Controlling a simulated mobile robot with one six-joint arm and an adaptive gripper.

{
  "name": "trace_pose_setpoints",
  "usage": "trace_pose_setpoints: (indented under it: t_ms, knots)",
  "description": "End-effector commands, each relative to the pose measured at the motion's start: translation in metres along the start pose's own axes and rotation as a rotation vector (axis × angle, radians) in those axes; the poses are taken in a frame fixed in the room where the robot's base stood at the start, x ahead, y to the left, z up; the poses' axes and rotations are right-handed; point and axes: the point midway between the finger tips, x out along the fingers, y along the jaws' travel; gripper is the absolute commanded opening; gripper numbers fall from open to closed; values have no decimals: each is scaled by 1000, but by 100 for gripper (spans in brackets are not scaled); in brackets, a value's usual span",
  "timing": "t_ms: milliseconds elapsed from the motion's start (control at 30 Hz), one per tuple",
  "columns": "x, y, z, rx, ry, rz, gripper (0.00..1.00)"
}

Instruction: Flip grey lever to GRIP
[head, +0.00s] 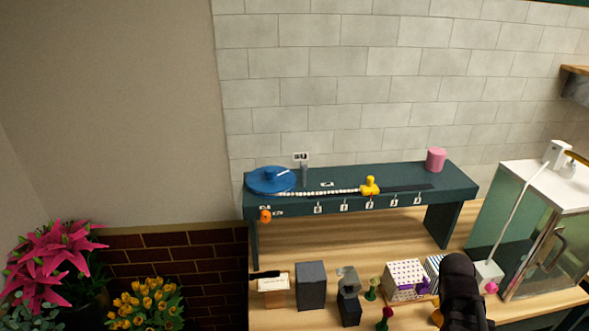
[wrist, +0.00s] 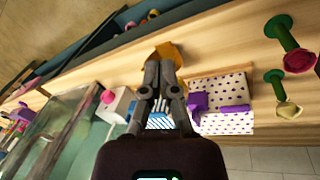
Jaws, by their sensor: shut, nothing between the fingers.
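A small grey upright piece (head: 304,174), which looks like the grey lever, stands on the dark green shelf (head: 400,178) beside the blue disc (head: 270,180). A small sign (head: 301,157) is just behind it; its lettering is too small to read. My gripper (wrist: 159,68) is shut and empty in the wrist view, its fingertips near an orange-yellow object (wrist: 172,53). I cannot tell whether they touch. In the head view my dark arm is at the lower right, well away from the lever, and hides the fingertips. The lever is not recognisable in the wrist view.
A yellow piece (head: 370,186) and a pink cylinder (head: 436,160) are on the shelf. Below stand a dark grey block (head: 311,286), a purple-dotted box (head: 405,281) and green-stemmed items (head: 372,289). A glass cabinet (head: 535,240) is at right. The wall space above the shelf is clear.

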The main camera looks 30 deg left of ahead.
Motion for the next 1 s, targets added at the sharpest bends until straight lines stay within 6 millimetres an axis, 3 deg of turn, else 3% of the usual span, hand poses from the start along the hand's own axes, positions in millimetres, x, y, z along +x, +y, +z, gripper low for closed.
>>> trace_pose_setpoints:
  t_ms: [567,1000]
  knots:
    - [-55,-68,-66,-236,182,284,0]
    - [-112,-140,-105,-415,361,482,0]
